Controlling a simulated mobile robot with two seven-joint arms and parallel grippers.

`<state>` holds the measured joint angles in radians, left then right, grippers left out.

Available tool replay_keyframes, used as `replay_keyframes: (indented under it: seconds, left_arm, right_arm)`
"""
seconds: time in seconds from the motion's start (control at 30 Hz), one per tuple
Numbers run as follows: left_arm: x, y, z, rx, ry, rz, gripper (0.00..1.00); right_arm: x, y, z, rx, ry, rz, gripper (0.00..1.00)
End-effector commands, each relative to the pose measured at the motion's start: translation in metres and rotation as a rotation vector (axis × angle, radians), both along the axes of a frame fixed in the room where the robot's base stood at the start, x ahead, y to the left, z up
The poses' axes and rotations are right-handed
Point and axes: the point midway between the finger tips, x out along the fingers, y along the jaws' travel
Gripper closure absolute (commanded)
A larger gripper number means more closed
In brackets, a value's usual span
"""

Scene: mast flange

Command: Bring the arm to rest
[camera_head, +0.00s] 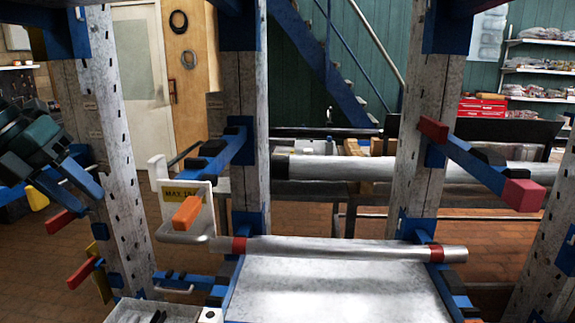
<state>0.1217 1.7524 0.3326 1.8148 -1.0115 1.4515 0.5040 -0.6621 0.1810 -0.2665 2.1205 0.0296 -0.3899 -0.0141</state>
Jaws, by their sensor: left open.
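My left gripper (50,150) is at the far left edge of the head view, dark teal, beside a perforated grey upright. It is open, and I see nothing held in it. Its fingertips are hard to tell from the blue rack arms behind and below it. My right gripper is not in view.
Grey uprights (245,110) carry blue arms with red or orange ends. A metal tube (340,248) lies across the front above a pale tray (330,290). A white bracket (165,203) with a yellow label stands left of it. Another tube (410,170) lies farther back.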

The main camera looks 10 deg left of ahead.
Motion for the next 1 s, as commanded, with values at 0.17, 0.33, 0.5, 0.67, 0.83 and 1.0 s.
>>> replay_keyframes:
  seconds: [0.17,0.33,0.5,0.67,0.83,1.0]
  left_arm:
    - [0.006,-0.014,-0.048,-0.309,0.001,-0.038,0.58]
    - [0.011,-0.04,-0.087,-0.597,0.001,-0.074,0.58]
    - [0.014,-0.068,-0.112,-0.828,0.0,-0.103,0.58]
    - [0.015,-0.09,-0.125,-0.988,0.001,-0.123,0.58]
    - [0.016,-0.113,-0.134,-1.136,0.001,-0.14,0.58]
    - [0.02,-0.13,-0.139,-1.293,-0.017,-0.076,0.58]
  right_arm:
    - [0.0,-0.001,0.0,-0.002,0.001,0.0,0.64]
    - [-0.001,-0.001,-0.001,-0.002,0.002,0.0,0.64]
    - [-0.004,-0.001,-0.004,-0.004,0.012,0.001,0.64]
    - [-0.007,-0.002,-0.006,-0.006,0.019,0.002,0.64]
    - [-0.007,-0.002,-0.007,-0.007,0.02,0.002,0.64]
    - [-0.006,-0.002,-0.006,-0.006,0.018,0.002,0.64]
